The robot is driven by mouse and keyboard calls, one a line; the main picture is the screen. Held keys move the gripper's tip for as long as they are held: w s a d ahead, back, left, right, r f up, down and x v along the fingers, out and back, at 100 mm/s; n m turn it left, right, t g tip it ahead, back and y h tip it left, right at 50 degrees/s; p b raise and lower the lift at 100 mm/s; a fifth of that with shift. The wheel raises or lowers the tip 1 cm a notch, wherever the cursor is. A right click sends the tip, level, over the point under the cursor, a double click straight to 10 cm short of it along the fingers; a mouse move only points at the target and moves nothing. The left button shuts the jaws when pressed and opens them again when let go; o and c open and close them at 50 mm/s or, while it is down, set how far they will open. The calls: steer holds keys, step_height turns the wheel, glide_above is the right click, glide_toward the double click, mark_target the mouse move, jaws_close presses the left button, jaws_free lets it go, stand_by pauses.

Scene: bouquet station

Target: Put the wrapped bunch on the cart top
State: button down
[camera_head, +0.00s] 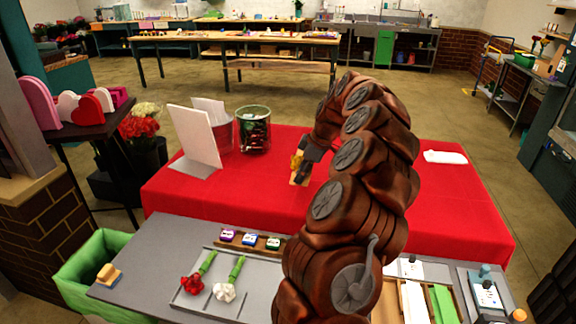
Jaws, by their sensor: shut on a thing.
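My gripper (304,168) is over the middle of the red-covered table (260,185), with my arm reaching to it from the front. It is shut on a small yellow-and-tan thing (298,177), partly hidden by the fingers. I cannot tell whether this is the wrapped bunch or whether it touches the cloth. No other wrapped bunch is clear to me. A cart-like metal stand with shelves (513,90) is at the far right, with a green bowl on its top.
A white board (194,137) and a dark green-rimmed container (254,130) stand on the red table's left. A grey tray (212,300) in front holds a red and a white flower. A white item (445,157) lies at the right. The cloth beside my gripper is clear.

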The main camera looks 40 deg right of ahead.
mark_target(303, 184)
steer(key=shift+w+f, duration=0.1)
steer(key=shift+f, duration=0.4)
steer(key=shift+f+p, duration=0.3)
steer(key=shift+f, duration=1.7)
step_height(303, 184, down, 3)
steer(key=b, duration=0.3)
steer(key=shift+f+b, duration=0.1)
steer(key=shift+b, duration=0.2)
steer(key=shift+s+d+b, duration=0.1)
steer(key=shift+s+b, duration=0.1)
steer(key=shift+b, duration=0.4)
steer(key=shift+f+b, duration=0.15)
steer(key=shift+b, duration=0.5)
